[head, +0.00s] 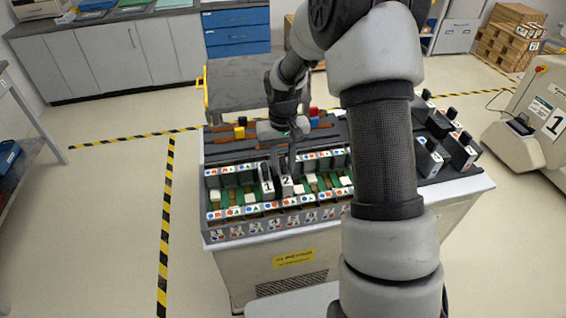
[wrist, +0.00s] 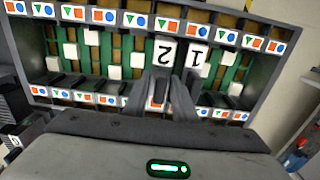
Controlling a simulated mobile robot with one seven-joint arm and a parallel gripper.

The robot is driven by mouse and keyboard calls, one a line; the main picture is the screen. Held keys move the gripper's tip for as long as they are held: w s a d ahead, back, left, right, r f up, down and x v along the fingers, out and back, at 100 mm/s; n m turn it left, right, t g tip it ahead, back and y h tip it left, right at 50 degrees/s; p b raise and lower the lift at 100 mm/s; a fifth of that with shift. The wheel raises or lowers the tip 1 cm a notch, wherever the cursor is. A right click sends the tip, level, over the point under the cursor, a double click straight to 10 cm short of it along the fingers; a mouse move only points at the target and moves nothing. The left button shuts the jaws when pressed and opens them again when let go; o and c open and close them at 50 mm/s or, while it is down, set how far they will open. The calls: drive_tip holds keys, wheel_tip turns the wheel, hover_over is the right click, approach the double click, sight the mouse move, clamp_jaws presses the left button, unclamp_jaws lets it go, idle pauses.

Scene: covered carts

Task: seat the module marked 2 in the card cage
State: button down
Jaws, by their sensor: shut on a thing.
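The card cage (head: 250,226) is a grey frame with green slots and rows of shape labels on the cart top; its rim also shows in the wrist view (wrist: 262,98). The module marked 2 (head: 287,182) has a white face and stands in the cage area, right of the module marked 1 (head: 267,184). In the wrist view, the module marked 2 (wrist: 165,50) is left of the module marked 1 (wrist: 198,55), both upside down. My gripper (head: 290,163) is shut on the module marked 2. I cannot tell how deep this module sits; its lower part is hidden.
More dark modules (head: 452,150) stand at the right of the cart top, partly behind my arm. Coloured blocks (head: 314,114) lie behind the cage. Several white blocks (wrist: 137,60) sit inside the cage slots. A beige cart marked 1 (head: 545,115) stands at the right.

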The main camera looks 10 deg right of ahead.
drive_tip(key=shift+f, duration=0.35)
drive_tip(key=shift+f+b, duration=0.15)
drive_tip(key=shift+b, duration=0.15)
drive_tip(key=c, duration=1.4)
unclamp_jaws()
wheel_tip(320, 180, up, 18)
drive_tip(key=shift+f+p, duration=0.25)
drive_tip(key=shift+p, duration=0.3)
